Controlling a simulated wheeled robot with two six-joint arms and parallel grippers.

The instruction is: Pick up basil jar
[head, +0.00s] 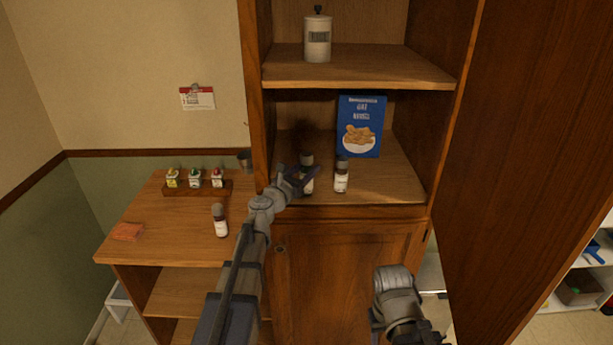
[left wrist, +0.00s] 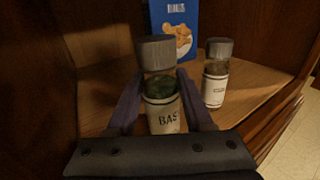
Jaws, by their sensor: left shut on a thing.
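The basil jar (left wrist: 163,114) stands upright in the left wrist view, with a grey lid, green contents and a pale label reading "BAS". In the head view the basil jar (head: 308,187) is on the cabinet's lower shelf near its left front, partly hidden by my gripper. My left gripper (head: 304,177) reaches into the cabinet and is shut on the jar, one finger on each side; its fingers also show in the left wrist view (left wrist: 160,99). I cannot tell whether the jar touches the shelf. My right arm shows at the bottom, its gripper out of view.
A similar jar (head: 341,178) stands just right of the basil jar, with a blue box (head: 361,127) behind. A white canister (head: 317,40) is on the upper shelf. Another jar (head: 220,221) and a small rack (head: 214,189) are on the left counter. The open door (head: 535,130) bounds the right.

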